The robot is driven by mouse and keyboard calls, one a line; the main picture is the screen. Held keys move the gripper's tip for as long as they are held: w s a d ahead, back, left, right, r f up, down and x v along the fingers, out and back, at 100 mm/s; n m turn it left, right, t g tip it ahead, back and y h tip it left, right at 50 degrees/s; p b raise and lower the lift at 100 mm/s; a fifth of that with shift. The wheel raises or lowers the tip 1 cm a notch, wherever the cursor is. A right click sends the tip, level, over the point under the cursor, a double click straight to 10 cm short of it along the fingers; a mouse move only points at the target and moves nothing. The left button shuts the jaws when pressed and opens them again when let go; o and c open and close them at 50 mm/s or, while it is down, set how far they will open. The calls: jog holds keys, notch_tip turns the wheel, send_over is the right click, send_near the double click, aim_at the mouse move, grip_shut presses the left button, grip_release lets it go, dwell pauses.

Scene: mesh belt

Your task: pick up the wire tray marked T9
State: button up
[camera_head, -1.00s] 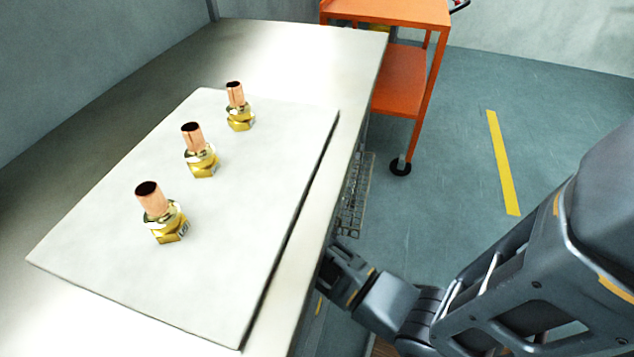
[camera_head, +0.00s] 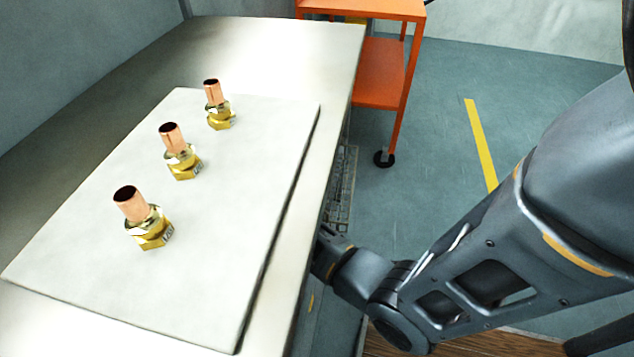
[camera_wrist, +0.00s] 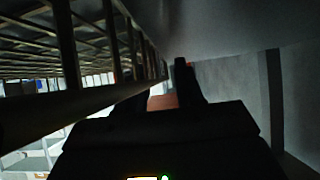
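A wire tray (camera_head: 343,190) shows as a strip of grey mesh just below the right edge of the bench; the bench hides most of it. In the wrist view, dark wire mesh (camera_wrist: 68,40) and its bars fill the upper left, very close. No T9 mark can be read. My gripper (camera_head: 322,240) is low beside the bench, its tips partly hidden by the bench edge, near the front end of the mesh. In the wrist view my gripper (camera_wrist: 160,82) has its dark fingers apart, with the tray's bars close to the left finger. I cannot tell whether they touch.
The bench (camera_head: 318,215) bears a pale board (camera_head: 230,180) with three brass fittings (camera_head: 150,230) topped by copper tubes. An orange trolley (camera_head: 382,75) stands beyond. The floor (camera_head: 430,130) to the right is open, with a yellow line (camera_head: 482,145).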

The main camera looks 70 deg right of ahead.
grip_shut()
dwell(0.7)
